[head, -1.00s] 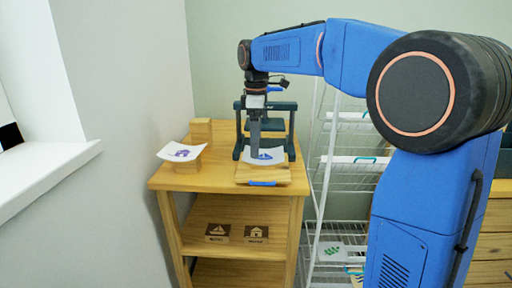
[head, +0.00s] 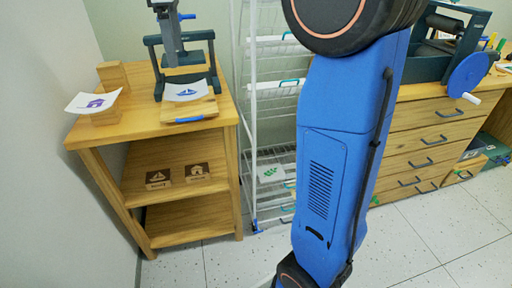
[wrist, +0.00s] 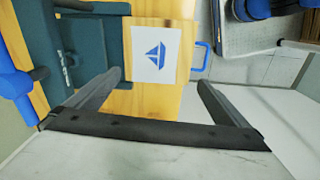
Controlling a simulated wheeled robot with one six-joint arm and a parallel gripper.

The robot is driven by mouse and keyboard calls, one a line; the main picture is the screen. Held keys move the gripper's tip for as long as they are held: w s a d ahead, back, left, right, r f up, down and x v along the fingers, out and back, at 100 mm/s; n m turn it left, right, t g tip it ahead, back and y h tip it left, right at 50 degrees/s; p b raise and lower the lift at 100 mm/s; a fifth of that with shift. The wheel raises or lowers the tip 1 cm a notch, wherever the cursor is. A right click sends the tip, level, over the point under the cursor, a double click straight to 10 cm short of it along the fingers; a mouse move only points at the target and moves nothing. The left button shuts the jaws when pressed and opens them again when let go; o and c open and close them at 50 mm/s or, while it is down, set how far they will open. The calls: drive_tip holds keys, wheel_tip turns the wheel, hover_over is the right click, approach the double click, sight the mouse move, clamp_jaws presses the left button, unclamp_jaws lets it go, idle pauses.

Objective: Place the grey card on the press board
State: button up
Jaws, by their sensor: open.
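A white card with a blue sailboat (head: 186,91) lies on the wooden press board (head: 204,107), under the dark green press frame (head: 153,84). The wrist view shows this card (wrist: 155,53) beyond my fingertips. My gripper (wrist: 159,79) is open and empty, its fingers spread above the board. No card looks plainly grey. A second pale card with a purple house (head: 95,102) rests on a wooden block at the left.
The wooden shelf unit's lower shelf holds boat and house plaques (head: 157,179). A white wire drying rack (head: 270,120) stands to its right. A drawer cabinet (head: 430,135) carries a roller press with a blue wheel (head: 468,76). The floor in front is clear.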

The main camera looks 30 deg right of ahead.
drive_tip(key=s+d+f+m+t, duration=0.2)
drive_tip(key=s+d+f+m, duration=0.2)
drive_tip(key=s+f, duration=0.8)
drive_tip(key=s+d+f+m+t, duration=0.2)
drive_tip(key=s+f+m, duration=0.7)
drive_tip(key=s, duration=1.1)
wheel_tip(320, 180, down, 4)
drive_tip(key=shift+d+r+t, duration=0.25)
drive_tip(key=shift+d+t, duration=0.05)
drive_tip(key=shift+d, duration=0.9)
